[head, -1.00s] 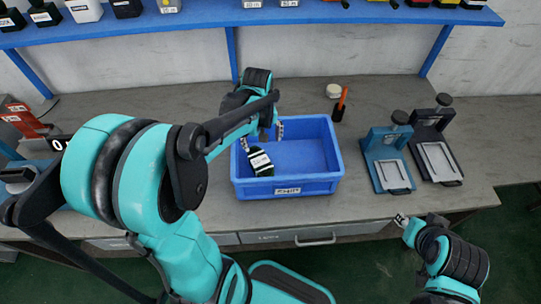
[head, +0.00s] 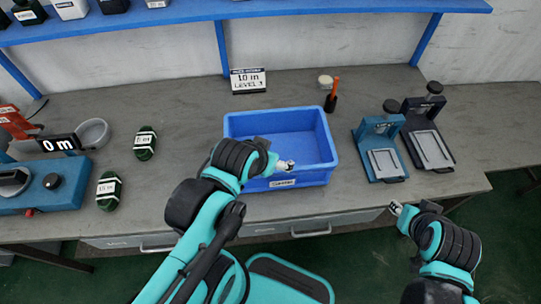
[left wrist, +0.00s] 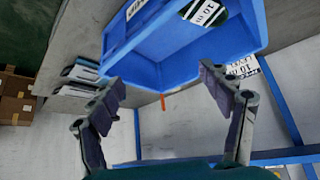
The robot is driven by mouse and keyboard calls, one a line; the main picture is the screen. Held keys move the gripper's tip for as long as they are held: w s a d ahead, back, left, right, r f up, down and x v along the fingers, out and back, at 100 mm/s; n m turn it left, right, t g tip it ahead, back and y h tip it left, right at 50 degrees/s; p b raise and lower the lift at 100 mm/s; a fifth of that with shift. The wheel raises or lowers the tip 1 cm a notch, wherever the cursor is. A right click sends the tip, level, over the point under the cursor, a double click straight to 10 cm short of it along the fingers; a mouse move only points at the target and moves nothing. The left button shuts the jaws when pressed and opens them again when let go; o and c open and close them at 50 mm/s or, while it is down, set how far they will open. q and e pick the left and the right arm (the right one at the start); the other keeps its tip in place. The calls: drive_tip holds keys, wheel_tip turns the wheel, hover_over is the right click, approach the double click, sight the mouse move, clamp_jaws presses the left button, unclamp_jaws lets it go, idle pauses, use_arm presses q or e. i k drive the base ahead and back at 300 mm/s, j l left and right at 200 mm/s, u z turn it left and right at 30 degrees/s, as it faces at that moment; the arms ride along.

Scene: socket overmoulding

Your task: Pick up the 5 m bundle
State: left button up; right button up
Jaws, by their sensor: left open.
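Two dark green bundles with white label bands lie on the bench at the left in the head view, one farther back (head: 146,143) and one nearer the front (head: 109,190). Their labels are too small to read surely. A third bundle (left wrist: 205,12), labelled 10 m, lies in the blue bin (left wrist: 180,60) in the left wrist view; my left arm hides it in the head view. My left gripper (left wrist: 160,88) is open and empty, over the bin's front part in the head view (head: 287,165). My right gripper (head: 398,208) is by the bench's front edge; its opening is unclear.
A sign reading 10 m (head: 249,81) stands behind the bin. A blue device with a 0 m display (head: 58,143) and a grey bowl (head: 93,133) stand at left. Two clamp presses (head: 381,150) (head: 428,135) stand at right. A blue shelf (head: 190,14) overhangs the back.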

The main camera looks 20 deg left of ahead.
sight(144, 143)
drive_tip(key=k+j+u, duration=0.15)
drive_tip(key=u, duration=1.8)
drive_tip(key=j+z, duration=0.85)
drive_tip(key=i+l, duration=0.05)
